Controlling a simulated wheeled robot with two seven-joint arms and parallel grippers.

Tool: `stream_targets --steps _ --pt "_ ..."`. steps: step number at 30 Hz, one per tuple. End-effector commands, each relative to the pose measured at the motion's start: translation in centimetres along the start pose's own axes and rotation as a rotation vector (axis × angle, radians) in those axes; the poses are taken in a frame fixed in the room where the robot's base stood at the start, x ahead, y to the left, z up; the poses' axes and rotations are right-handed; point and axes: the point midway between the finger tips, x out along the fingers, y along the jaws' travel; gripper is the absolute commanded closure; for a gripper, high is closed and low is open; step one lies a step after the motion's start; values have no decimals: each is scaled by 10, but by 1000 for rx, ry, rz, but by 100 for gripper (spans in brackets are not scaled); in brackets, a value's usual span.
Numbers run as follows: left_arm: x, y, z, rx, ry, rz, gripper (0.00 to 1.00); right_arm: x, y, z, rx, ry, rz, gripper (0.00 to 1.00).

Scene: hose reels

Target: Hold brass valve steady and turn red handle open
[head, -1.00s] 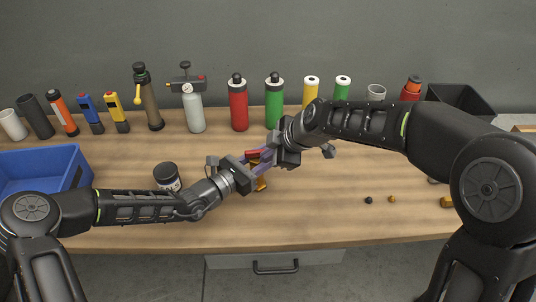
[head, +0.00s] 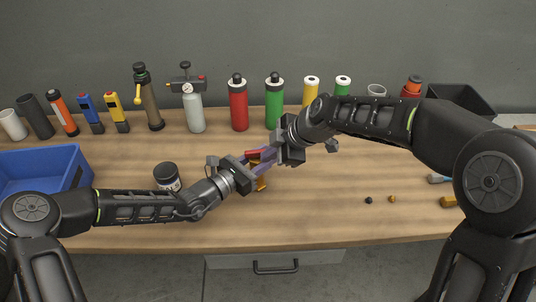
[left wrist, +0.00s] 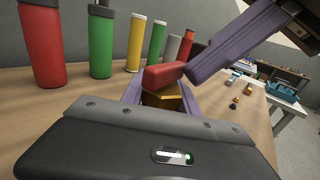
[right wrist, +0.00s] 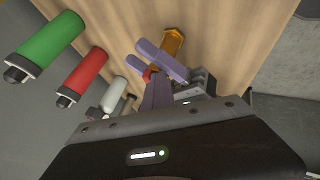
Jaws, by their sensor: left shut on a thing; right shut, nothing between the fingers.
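The brass valve (head: 262,184) stands over the middle of the workbench, with its red handle (head: 254,153) on top. My left gripper (head: 252,170) is shut on the valve's brass body, which shows between its purple fingers in the left wrist view (left wrist: 166,100). The red handle (left wrist: 163,76) sits just above those fingers there. My right gripper (head: 270,155) is shut and empty, its purple fingers close beside the handle. In the right wrist view the brass body (right wrist: 173,42) shows beyond the left fingers, and the handle is mostly hidden. I cannot tell whether the right fingers touch the handle.
A dark-lidded jar (head: 167,177) stands near my left forearm. A blue bin (head: 45,172) is at the left. Several bottles, including a red one (head: 239,105), line the back. Small parts (head: 392,199) lie at right. The front middle of the bench is clear.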

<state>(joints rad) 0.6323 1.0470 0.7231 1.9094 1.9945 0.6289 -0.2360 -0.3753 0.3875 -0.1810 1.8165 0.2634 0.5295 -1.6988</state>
Motion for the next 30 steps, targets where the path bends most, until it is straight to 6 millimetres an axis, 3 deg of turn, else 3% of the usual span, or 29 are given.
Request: stream_targets --steps 14,30 --pt "0 0 0 1 -1 -1 100 0 7 7 -119 65 -62 100" --pt "0 -1 0 1 -1 -1 100 5 24 14 -451 242 -235 100"
